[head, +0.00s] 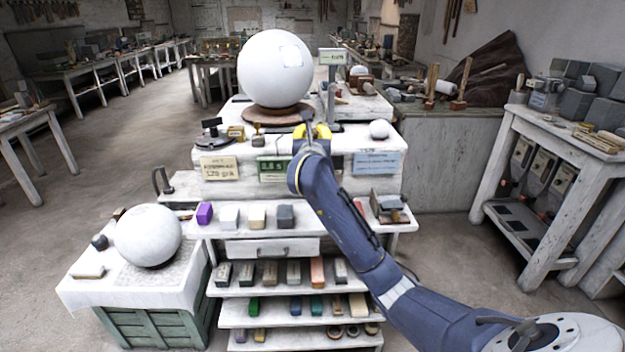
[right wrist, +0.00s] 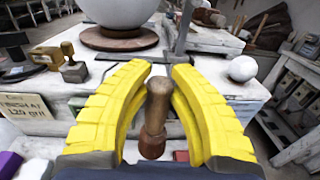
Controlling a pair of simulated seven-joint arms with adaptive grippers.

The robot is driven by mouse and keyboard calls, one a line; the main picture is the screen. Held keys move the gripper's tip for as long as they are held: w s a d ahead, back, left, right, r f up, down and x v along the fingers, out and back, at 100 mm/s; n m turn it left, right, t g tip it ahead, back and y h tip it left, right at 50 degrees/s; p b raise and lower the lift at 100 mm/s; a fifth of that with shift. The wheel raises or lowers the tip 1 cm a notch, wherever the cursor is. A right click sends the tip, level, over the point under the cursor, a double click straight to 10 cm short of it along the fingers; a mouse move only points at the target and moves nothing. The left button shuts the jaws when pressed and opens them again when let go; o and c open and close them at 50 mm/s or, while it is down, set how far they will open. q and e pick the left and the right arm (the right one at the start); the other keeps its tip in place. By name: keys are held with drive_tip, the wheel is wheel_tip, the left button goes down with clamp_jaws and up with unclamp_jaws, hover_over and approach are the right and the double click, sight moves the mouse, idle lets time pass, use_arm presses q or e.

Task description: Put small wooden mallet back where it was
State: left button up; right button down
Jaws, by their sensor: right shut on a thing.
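My right gripper (head: 312,131) is over the top of the white display stand (head: 330,165), in front of the large plaster sphere. In the right wrist view its yellow fingers (right wrist: 162,70) are closed around a small wooden mallet (right wrist: 156,112). The mallet has a pale brown, rounded end toward the fingertips and a darker reddish-brown part below. In the head view the mallet is mostly hidden by the gripper and I cannot make it out. My left gripper is not in view.
The large plaster sphere (head: 275,67) rests on a brown round base (head: 277,115). A small white ball (head: 379,129) lies to the right; a brassy block (head: 236,132) is to the left. Small coloured blocks fill the shelves below. Another sphere (head: 148,235) stands lower left.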

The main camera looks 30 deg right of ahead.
wheel_tip(320, 180, down, 15)
drive_tip(key=shift+r, duration=0.2)
idle(0.4)
drive_tip(key=shift+f, duration=0.15)
drive_tip(key=c, duration=1.3)
unclamp_jaws()
